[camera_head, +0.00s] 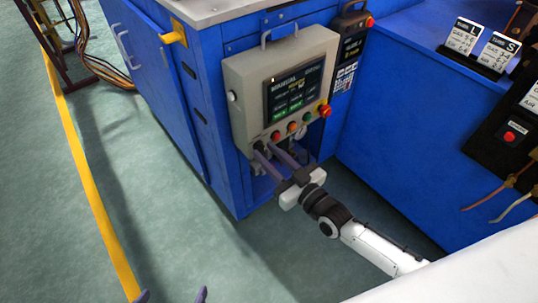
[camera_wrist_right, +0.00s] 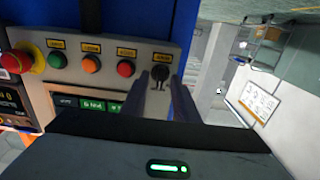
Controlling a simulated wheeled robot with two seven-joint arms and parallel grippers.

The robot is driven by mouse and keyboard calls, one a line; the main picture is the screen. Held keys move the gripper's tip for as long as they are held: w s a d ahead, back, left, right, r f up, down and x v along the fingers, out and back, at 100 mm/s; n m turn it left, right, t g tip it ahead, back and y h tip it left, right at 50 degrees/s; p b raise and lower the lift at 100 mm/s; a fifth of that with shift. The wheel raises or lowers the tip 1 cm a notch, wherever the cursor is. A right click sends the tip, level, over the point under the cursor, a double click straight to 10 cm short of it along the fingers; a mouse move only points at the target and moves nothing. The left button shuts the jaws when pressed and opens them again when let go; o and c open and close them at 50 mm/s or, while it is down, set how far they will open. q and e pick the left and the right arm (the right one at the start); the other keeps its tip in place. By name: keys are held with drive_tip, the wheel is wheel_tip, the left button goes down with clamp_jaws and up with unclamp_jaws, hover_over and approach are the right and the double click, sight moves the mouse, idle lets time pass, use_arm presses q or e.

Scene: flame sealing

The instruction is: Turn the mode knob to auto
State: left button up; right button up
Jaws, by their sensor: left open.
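The grey control box (camera_head: 250,82) has a screen (camera_head: 293,88) that reads MANUAL. The black mode knob (camera_wrist_right: 160,73) is at the end of the button row, under a yellow label in the right wrist view. My right gripper (camera_head: 264,150) is at the lower left of the box, fingers pointing at the panel. In the right wrist view my right gripper (camera_wrist_right: 161,84) is open, one finger on each side of the knob; I cannot tell whether they touch it. My left gripper (camera_head: 172,294) is open and empty at the bottom edge of the head view, far from the box.
Red (camera_wrist_right: 126,68), orange (camera_wrist_right: 91,64) and green (camera_wrist_right: 57,60) buttons and a red emergency stop (camera_wrist_right: 16,61) share the knob's row. A blue machine (camera_head: 400,150) stands to the right.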

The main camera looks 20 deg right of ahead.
clamp_jaws()
idle(0.3)
drive_tip(key=shift+d+m+b, duration=0.1)
drive_tip(key=shift+m+b, duration=0.2)
drive_tip(key=shift+m, duration=4.2)
unclamp_jaws()
